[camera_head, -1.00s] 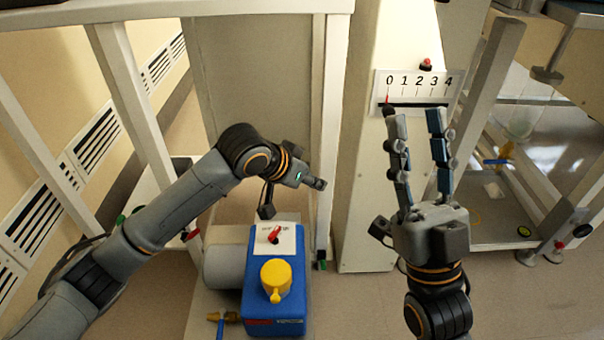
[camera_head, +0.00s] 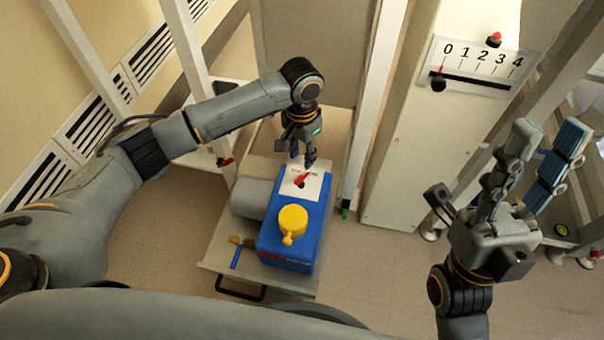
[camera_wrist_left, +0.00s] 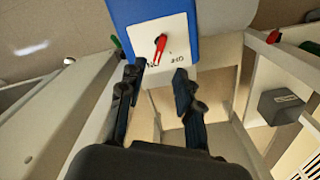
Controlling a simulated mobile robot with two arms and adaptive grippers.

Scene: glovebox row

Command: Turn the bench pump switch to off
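The blue bench pump (camera_head: 289,246) has a white switch plate (camera_head: 313,188) on top with a small red switch (camera_head: 302,180). The plate (camera_wrist_left: 174,28) and red switch (camera_wrist_left: 161,48) also show in the left wrist view. My right gripper (camera_head: 546,138) is open and empty, away from the pump.
A yellow cap (camera_head: 292,222) sits on the pump in front of the plate. A grey cylinder (camera_head: 250,198) and a blue-handled valve (camera_head: 237,254) are at its left. A white post (camera_head: 415,150) with a 0–4 scale (camera_head: 482,66) stands to the right.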

